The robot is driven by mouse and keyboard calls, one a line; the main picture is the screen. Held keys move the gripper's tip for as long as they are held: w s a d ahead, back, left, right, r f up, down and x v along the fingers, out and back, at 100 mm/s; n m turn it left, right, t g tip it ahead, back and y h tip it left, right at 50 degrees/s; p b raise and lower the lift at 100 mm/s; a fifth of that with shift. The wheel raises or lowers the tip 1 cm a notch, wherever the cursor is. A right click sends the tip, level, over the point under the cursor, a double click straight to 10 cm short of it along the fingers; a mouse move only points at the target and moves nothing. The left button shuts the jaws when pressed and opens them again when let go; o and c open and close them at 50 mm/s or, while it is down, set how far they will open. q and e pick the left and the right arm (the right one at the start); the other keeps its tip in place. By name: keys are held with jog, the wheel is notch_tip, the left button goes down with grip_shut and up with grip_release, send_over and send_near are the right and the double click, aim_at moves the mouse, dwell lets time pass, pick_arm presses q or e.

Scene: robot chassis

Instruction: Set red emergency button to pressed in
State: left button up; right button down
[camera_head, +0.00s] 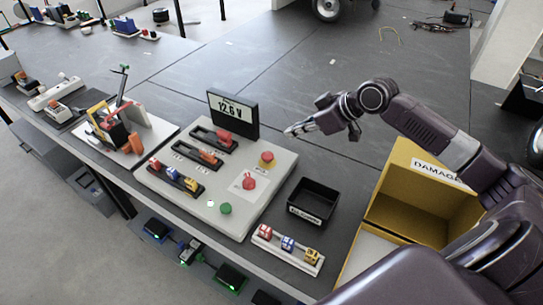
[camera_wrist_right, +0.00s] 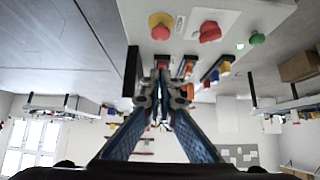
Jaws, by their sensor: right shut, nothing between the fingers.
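The red emergency button (camera_head: 267,157), on a yellow base, sits on the light control panel (camera_head: 196,210). It also shows near the top of the right wrist view (camera_wrist_right: 160,30). I cannot tell whether it is pressed in or out. My right gripper (camera_head: 290,131) is above the table, beyond the panel's far right edge, up and right of the button and apart from it. In the right wrist view its fingers (camera_wrist_right: 162,78) are together and empty. My left gripper is not in view.
A red knob (camera_head: 249,182) and a green button (camera_head: 226,209) are nearer on the panel. A voltage display (camera_head: 233,110) stands at its back. A black bin (camera_head: 316,193) and a yellow box (camera_head: 405,205) are to the right.

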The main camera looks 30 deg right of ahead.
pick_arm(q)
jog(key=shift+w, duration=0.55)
pick_arm(e)
jog(key=p, duration=0.3)
send_over(264, 154)
jog(key=s+d, duration=0.2)
jog(key=s, duration=0.1)
notch_tip(264, 154, down, 7)
jog(key=f, duration=0.3)
jog(key=shift+w+a, duration=0.2)
jog(key=shift+w, duration=0.15)
jog(key=shift+f+p, duration=0.3)
jog(key=shift+f, duration=0.25)
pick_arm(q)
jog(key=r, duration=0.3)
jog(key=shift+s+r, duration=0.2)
